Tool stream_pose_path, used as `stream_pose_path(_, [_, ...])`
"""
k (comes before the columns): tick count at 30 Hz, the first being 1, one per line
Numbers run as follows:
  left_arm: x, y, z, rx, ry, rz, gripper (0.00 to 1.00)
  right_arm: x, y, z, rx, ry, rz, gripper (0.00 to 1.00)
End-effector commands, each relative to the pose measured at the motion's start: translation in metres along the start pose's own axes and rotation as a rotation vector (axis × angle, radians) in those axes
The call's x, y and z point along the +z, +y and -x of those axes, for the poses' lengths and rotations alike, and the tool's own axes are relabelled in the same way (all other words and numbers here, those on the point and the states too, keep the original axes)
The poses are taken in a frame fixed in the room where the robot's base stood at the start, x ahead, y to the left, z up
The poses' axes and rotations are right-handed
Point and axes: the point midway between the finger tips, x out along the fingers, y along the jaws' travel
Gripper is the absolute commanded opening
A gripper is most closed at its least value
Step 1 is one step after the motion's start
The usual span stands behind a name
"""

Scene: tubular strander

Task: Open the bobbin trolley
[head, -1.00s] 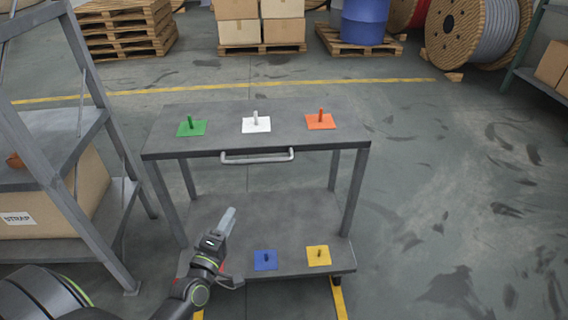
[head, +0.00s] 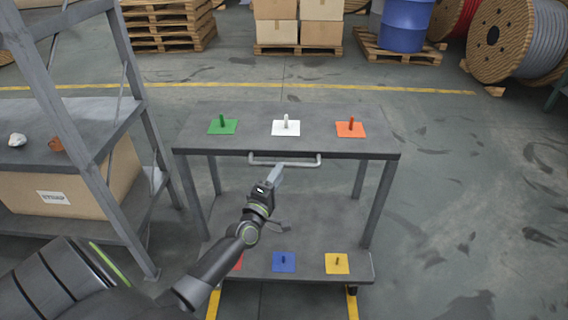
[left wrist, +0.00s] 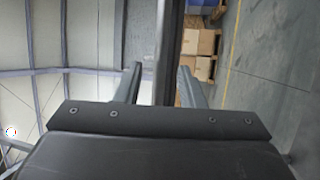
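The bobbin trolley (head: 240,142) is a grey two-level cart with a pale bar handle (head: 284,163) on the front of its top. My left gripper (head: 275,177) is just below and in front of the handle, near its middle. In the left wrist view my left gripper (left wrist: 160,85) has its two fingers apart. A dark grey bar (left wrist: 170,40) runs between them, probably the trolley's top edge; I cannot tell whether the fingers touch the handle. The top carries green (head: 223,127), white (head: 286,128) and orange (head: 351,130) plates with pegs. My right gripper is out of view.
The lower shelf (head: 310,225) holds blue (head: 284,262) and yellow (head: 337,264) plates, and a red one partly behind my arm. A grey rack (head: 140,130) with a box (head: 75,190) stands at left. Floor to the right (head: 460,200) is clear.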

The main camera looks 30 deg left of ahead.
Motion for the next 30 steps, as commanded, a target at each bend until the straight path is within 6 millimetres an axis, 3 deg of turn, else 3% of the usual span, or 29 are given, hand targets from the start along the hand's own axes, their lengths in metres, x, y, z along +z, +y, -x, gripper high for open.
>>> stream_pose_path(3, [0.000,0.001,-0.021,0.001,0.000,0.000,0.36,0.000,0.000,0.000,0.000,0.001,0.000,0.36])
stream_pose_path(9, [0.000,-0.001,-0.041,0.000,-0.001,0.000,0.36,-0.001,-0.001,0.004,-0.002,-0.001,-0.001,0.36])
stream_pose_path(20, [0.000,-0.001,-0.046,-0.001,0.000,0.000,0.36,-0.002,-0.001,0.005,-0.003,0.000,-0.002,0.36])
stream_pose_path(29, [0.000,-0.001,-0.046,-0.001,0.000,0.000,0.00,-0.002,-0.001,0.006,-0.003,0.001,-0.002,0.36])
stream_pose_path(30, [0.000,-0.001,-0.046,-0.001,0.000,0.000,0.00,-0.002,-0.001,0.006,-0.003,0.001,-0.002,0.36])
